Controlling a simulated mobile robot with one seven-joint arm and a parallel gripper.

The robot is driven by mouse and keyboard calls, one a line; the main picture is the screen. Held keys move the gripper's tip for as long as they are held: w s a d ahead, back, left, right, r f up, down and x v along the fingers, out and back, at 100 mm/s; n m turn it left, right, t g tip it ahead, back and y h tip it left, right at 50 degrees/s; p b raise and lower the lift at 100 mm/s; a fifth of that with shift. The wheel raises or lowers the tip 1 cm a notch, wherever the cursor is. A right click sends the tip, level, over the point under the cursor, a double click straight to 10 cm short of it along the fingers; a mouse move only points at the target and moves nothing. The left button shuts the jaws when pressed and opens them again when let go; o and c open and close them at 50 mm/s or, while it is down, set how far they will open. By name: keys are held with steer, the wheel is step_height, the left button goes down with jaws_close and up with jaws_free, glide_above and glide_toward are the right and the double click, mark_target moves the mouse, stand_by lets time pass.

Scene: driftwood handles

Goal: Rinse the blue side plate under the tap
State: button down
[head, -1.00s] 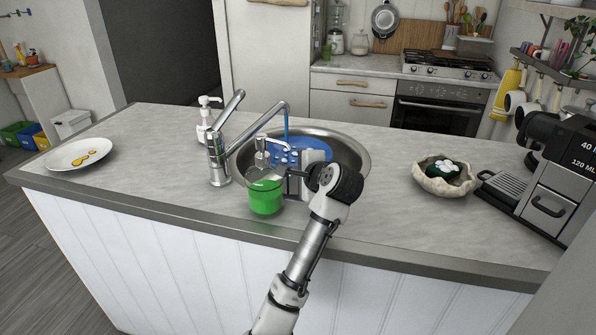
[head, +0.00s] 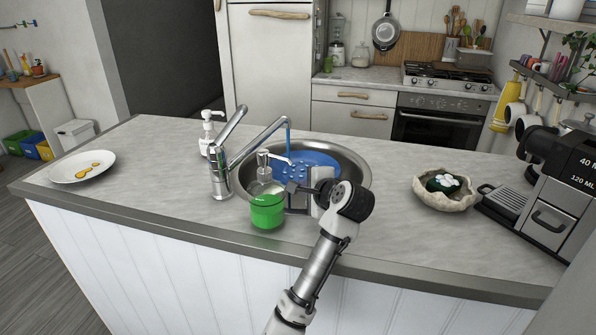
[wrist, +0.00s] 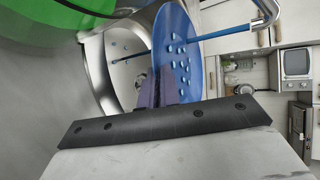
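The blue side plate (head: 318,160) is over the sink (head: 362,178), tilted, with pale droplets on its face. It also shows in the wrist view (wrist: 181,40), seen at a slant. The tap (head: 218,172) is running, and a thin blue stream (head: 289,140) meets the plate. My gripper (wrist: 160,90) appears shut on the plate's near edge. In the head view the fingertips are partly hidden behind the green pump bottle and my wrist.
A green pump bottle (head: 267,209) stands close beside my gripper at the sink's front edge. A white soap pump (head: 207,130) stands behind the tap. A soiled white plate (head: 65,174) lies left. A bowl with a brush (head: 446,203) and coffee machine (head: 545,185) stand right.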

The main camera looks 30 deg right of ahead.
steer(key=shift+s+a+p, duration=0.2)
steer(key=shift+s+p, duration=0.35)
steer(key=shift+s, duration=1.65)
steer(key=shift+s+a+p, duration=0.15)
steer(key=shift+s+p, duration=0.4)
steer(key=shift+s, duration=1.6)
steer(key=shift+r, duration=0.1)
